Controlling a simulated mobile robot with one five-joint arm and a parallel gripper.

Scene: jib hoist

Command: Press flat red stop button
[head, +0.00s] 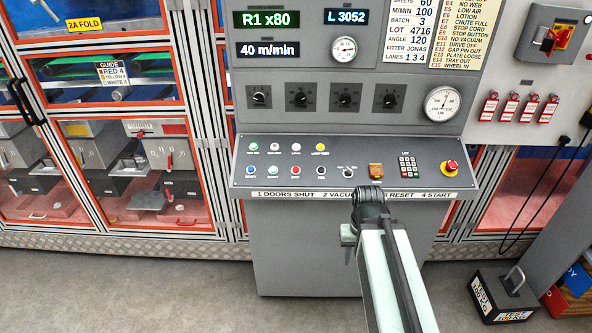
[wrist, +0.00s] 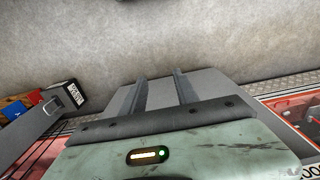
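The flat red button (head: 295,170) sits in the lower row of buttons on the grey sloped console (head: 230,183). It lies between a green button (head: 272,170) and a black one (head: 321,171). Its small label is too blurred to read. My gripper (head: 368,193) is in front of the console's lower edge, right of and below the red button, not seen touching it. In the wrist view my gripper (wrist: 159,76) shows two fingers apart, with nothing between them. The wrist view does not show the red button.
Dials (head: 345,97) are above. A black test weight (head: 505,292) stands on the floor at right. Floor at left is clear.

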